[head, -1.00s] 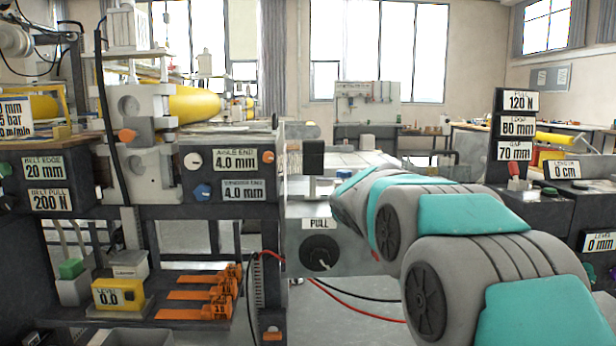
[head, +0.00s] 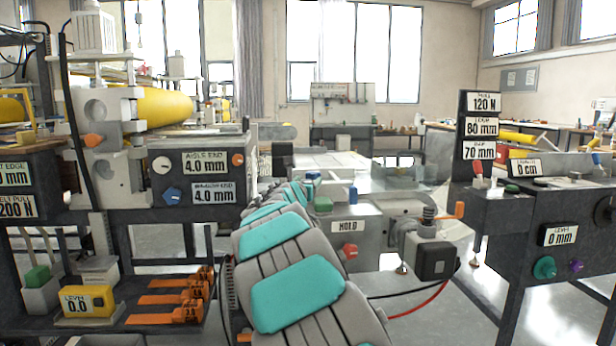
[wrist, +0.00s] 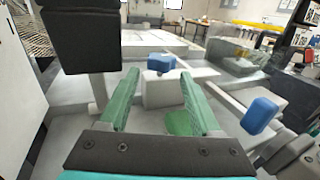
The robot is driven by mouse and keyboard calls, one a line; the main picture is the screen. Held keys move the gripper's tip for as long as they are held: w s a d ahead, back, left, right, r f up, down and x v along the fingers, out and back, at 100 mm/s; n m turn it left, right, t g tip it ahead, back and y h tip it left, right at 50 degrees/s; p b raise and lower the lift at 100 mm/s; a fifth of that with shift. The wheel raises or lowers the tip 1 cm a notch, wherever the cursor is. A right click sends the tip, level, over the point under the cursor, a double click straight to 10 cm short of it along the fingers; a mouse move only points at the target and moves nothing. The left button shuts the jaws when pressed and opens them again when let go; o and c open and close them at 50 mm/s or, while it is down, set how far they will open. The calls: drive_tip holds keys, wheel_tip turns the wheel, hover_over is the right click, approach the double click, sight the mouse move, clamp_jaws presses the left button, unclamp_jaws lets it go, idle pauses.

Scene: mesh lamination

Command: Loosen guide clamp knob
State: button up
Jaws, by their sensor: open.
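Two blue knobs stand on the light grey machine top. In the wrist view the farther blue knob (wrist: 161,63) sits on a pale block ahead, between and just beyond the fingertips. The nearer blue knob (wrist: 260,113) is to the right, outside the fingers. My gripper (wrist: 158,78) has its green fingers apart, with nothing held between them. I cannot tell which blue knob is the guide clamp knob. In the head view the blue knobs (head: 313,175) and (head: 352,193) show beyond my arm, which hides the gripper's jaws.
A black block (wrist: 80,38) stands close at the left finger in the wrist view. The machine front has a HOLD label (head: 348,226) above a red knob (head: 350,252). A black-and-grey motor box (head: 432,258) and orange handle (head: 459,210) are at the right.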

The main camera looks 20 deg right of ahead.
sight(311, 178)
drive_tip(key=p+x, duration=0.1)
drive_tip(key=x, duration=0.5)
drive_tip(key=shift+p, duration=0.3)
drive_tip(key=shift+w+d, duration=0.35)
clamp_jaws()
